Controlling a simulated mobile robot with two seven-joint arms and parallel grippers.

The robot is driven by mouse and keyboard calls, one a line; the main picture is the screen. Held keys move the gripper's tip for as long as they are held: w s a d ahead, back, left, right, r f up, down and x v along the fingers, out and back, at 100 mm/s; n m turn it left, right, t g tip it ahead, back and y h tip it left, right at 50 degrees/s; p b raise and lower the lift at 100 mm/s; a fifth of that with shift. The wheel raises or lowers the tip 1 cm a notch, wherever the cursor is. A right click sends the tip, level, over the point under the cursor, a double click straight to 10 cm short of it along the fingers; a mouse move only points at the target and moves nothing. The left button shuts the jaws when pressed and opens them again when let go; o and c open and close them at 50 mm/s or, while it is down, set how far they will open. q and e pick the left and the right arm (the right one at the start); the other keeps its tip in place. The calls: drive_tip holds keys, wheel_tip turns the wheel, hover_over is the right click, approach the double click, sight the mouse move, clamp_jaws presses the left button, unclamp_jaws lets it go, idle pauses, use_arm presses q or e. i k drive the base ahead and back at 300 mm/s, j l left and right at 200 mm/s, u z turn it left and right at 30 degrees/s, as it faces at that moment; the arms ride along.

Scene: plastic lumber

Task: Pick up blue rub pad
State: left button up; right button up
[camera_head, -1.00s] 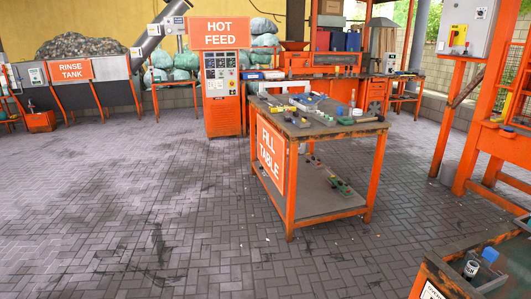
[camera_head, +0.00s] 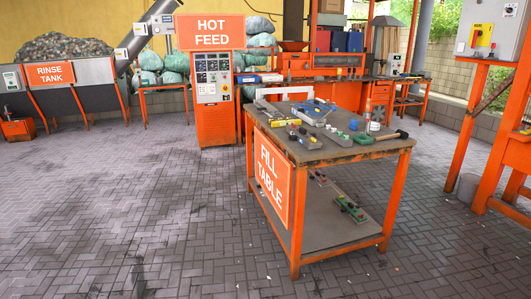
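The fill table (camera_head: 350,155) stands ahead, a little right of centre, with many small items on its top. A small blue item (camera_head: 353,125) sits on the right half of that top; it is too small to tell whether it is the blue rub pad. A larger blue and grey item (camera_head: 318,108) lies nearer the table's middle. Neither of my grippers is in view.
A hammer (camera_head: 386,136) lies at the table's right end. A white frame (camera_head: 285,93) stands at its back left. The hot feed cabinet (camera_head: 214,100) stands behind. Paved floor at left is clear.

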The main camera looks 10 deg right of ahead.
sight(353, 125)
drive_tip(key=i+j+z, duration=0.1)
drive_tip(key=i+z, duration=0.15)
drive_tip(key=i, duration=0.25)
drive_tip(key=i+j+z, duration=0.2)
drive_tip(key=i, duration=0.35)
drive_tip(key=i+j+z, duration=0.15)
drive_tip(key=i+z, duration=0.2)
drive_tip(key=i+j+z, duration=0.3)
drive_tip(key=i+l+u, duration=0.1)
drive_tip(key=u, duration=0.85)
drive_tip(key=l+u, duration=0.25)
drive_tip(key=u, duration=0.2)
drive_tip(key=i+l+u, duration=0.1)
drive_tip(key=l+u, duration=0.75)
drive_tip(key=l, duration=0.15)
drive_tip(key=k+l+u, duration=0.1)
drive_tip(key=l, duration=0.25)
drive_tip(key=k+l+u, duration=0.1)
drive_tip(key=l, duration=0.3)
